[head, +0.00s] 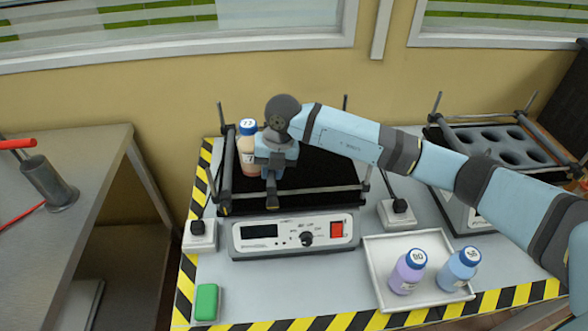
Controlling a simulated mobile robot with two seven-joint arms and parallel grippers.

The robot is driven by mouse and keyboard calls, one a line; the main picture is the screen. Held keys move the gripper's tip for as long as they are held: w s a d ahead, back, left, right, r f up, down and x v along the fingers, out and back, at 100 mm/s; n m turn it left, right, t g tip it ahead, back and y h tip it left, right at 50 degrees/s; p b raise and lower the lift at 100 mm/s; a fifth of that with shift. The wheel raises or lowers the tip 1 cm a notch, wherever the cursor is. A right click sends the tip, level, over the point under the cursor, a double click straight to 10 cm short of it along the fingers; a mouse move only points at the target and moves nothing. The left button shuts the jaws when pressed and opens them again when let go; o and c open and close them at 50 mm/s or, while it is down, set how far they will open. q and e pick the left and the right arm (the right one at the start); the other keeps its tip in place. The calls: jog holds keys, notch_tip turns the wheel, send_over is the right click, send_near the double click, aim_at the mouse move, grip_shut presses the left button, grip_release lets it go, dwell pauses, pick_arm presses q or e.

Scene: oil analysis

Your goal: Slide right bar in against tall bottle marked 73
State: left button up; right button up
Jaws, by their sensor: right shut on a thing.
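The tall bottle (247,155) has a blue cap, a number label and pinkish-orange contents. It stands upright at the left of the black shaker platform (325,175), beside the left bar (228,165). I cannot tell whether the bar touches the bottle. My left gripper is out of view.
The shaker's control panel (293,236) faces front. A white tray (375,270) holds a purple bottle (407,272) and a blue bottle (458,270). A green block (206,302) lies front left. A rack with round holes (500,145) stands right. The platform's right side is clear.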

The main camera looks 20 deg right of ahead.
jog(key=shift+w+a, duration=0.2)
jog(key=shift+a, duration=0.6)
jog(key=o, duration=0.9)
jog(key=d+r, duration=0.1)
jog(key=r, duration=0.8)
jog(key=d+r, duration=0.1)
jog(key=r, duration=0.3)
jog(key=shift+s+d+r, duration=0.3)
jog(key=shift+s+d, duration=0.05)
